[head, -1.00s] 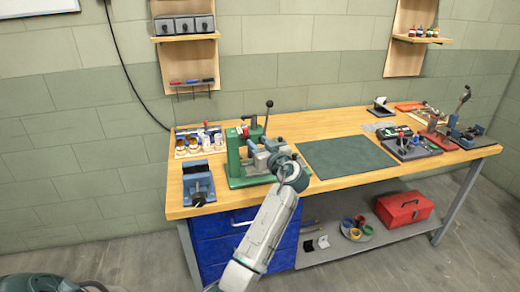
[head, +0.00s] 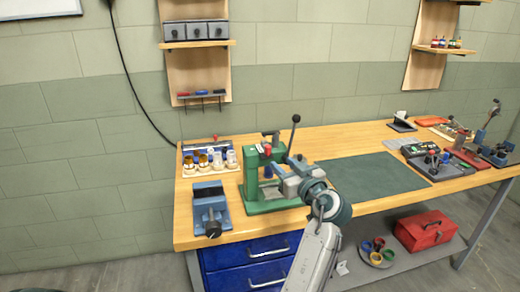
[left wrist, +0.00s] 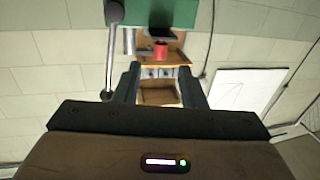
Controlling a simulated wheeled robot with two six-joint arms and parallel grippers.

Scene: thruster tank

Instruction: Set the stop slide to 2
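A green bench press (head: 250,175) with a long black-knobbed lever stands on the workbench. A red knob or cap (head: 266,149) is near its top; I cannot tell for certain if it is the stop slide, and no scale numbers can be read. My left gripper (head: 283,180) is at the press's right front, below the lever, partly hiding the press. In the left wrist view my left gripper (left wrist: 159,88) is open, with nothing between its fingers. The green press head (left wrist: 150,12) and a red part (left wrist: 160,48) show beyond the fingertips. My right gripper is out of view.
A dark green mat (head: 375,180) lies clear to the right. A control box (head: 435,162) and a red fixture (head: 470,155) are farther right.

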